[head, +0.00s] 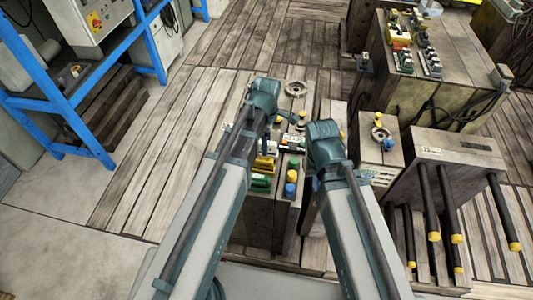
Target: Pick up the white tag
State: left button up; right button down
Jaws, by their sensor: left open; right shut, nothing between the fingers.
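A small white piece, which may be the white tag (293,139), lies on top of the middle block (285,205), between my two wrists. It is too small to make out clearly. My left gripper (243,132) is open over the left edge of that block, to the left of the white piece, and partly hidden by its wrist. My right gripper (317,183) is shut and empty, mostly hidden by its own wrist, below and to the right of the white piece.
A block with yellow-tipped rods (440,190) stands at right. A blue rack (45,90) stands at left. The plank floor (180,130) between is clear.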

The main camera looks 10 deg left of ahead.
pick_arm(q)
jog(key=shift+f, duration=0.25)
grip_shut()
jog(key=shift+r, duration=0.1)
dwell(0.3)
notch_tip(320, 180, up, 10)
jog(key=p, duration=1)
